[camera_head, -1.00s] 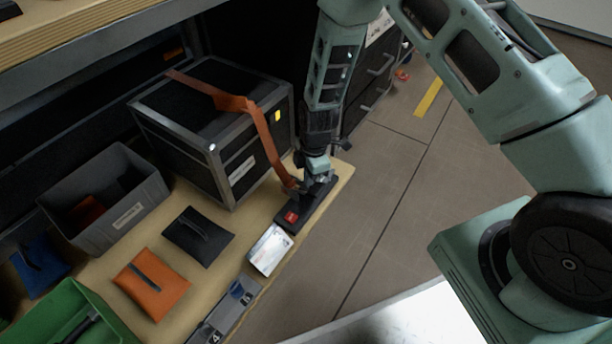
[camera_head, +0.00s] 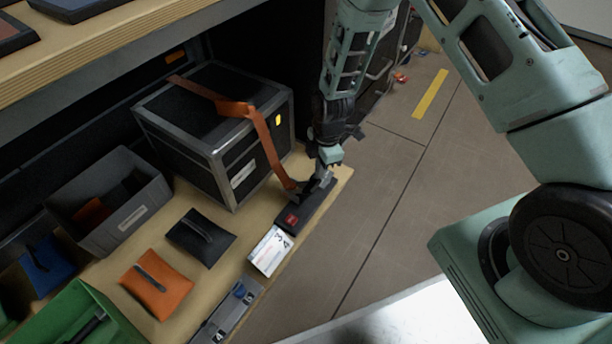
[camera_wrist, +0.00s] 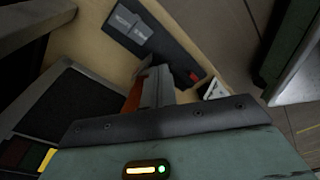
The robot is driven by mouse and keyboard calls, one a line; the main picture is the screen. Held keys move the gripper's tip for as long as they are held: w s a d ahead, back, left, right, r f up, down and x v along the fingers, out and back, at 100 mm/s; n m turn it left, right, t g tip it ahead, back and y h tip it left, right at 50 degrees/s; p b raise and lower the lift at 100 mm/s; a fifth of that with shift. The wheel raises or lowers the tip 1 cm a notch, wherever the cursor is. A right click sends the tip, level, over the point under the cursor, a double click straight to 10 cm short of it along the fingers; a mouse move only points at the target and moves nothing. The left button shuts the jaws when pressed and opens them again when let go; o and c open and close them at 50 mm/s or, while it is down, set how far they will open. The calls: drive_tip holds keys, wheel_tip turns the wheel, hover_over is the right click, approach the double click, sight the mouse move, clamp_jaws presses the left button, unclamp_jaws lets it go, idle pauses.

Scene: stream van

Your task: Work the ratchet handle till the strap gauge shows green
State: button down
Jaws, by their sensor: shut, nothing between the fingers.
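The ratchet is a dark base (camera_head: 306,208) at the front edge of the wooden shelf, with a small red gauge window (camera_head: 292,219). Its grey handle (camera_head: 323,179) is at the far end of the base. The red window also shows in the wrist view (camera_wrist: 194,77). An orange strap (camera_head: 268,143) runs over a black case (camera_head: 210,120) down to the ratchet. My gripper (camera_head: 325,170) is shut and empty, above the handle end of the base; whether it touches the handle is hard to tell.
A white card (camera_head: 269,250) lies beside the base. A grey bin (camera_head: 112,207), black pouch (camera_head: 201,237), orange pouch (camera_head: 156,283) and green bin (camera_head: 88,312) are on the left. An upper shelf (camera_head: 110,50) overhangs the back. Floor to the right is open.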

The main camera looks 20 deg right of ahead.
wheel_tip(320, 180, up, 14)
drive_tip(key=d+p, duration=0.1)
drive_tip(key=p, duration=0.4)
drive_tip(key=shift+d+r, duration=0.2)
drive_tip(key=shift+r, duration=0.05)
idle(0.4)
drive_tip(key=s+a+r+m, duration=0.3)
drive_tip(key=s+a+r, duration=0.2)
drive_tip(key=r, duration=0.2)
drive_tip(key=s+a+r+m, duration=0.2)
drive_tip(key=s+a+r, duration=0.35)
drive_tip(key=r, duration=0.25)
drive_tip(key=s+r+m+p, duration=0.1)
drive_tip(key=s+r+m, duration=0.25)
drive_tip(key=s, duration=0.45)
drive_tip(key=s+r+m, duration=0.3)
drive_tip(key=s+r, duration=0.2)
drive_tip(key=s, duration=0.4)
wheel_tip(320, 180, up, 34)
drive_tip(key=p, duration=3.4)
drive_tip(key=shift+w+h, duration=0.3)
drive_tip(key=shift+d+f+n, duration=0.1)
drive_tip(key=shift+n, duration=0.15)
